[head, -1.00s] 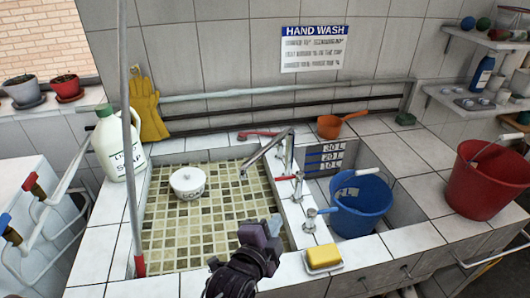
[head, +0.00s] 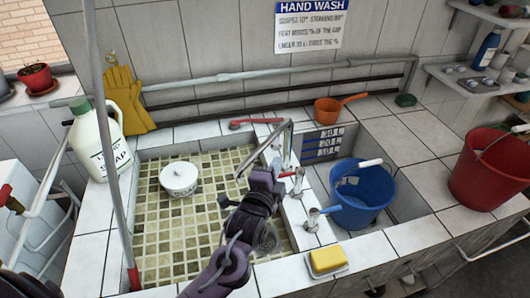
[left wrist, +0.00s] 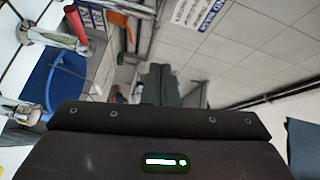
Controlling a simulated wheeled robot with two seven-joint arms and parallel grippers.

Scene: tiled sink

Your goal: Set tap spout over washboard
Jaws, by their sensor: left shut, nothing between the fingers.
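The metal tap spout (head: 266,148) slants from its post between the two basins out over the left, tiled basin (head: 190,235). Its lower end hangs over the tiles near my left gripper. I cannot make out a separate ribbed washboard. My left gripper (head: 262,180) is shut and empty beside the spout, just in front of the tap post; I cannot tell whether it touches the spout. Its dark fingers (left wrist: 165,85) show in the left wrist view, with tap fittings (left wrist: 40,32) at upper left. My right gripper is out of view.
The right basin holds a blue bucket (head: 362,205). A yellow sponge (head: 327,260) lies on the front ledge. A soap jug (head: 98,140) and an upright pole (head: 108,150) stand left. A red bucket (head: 490,175) stands right.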

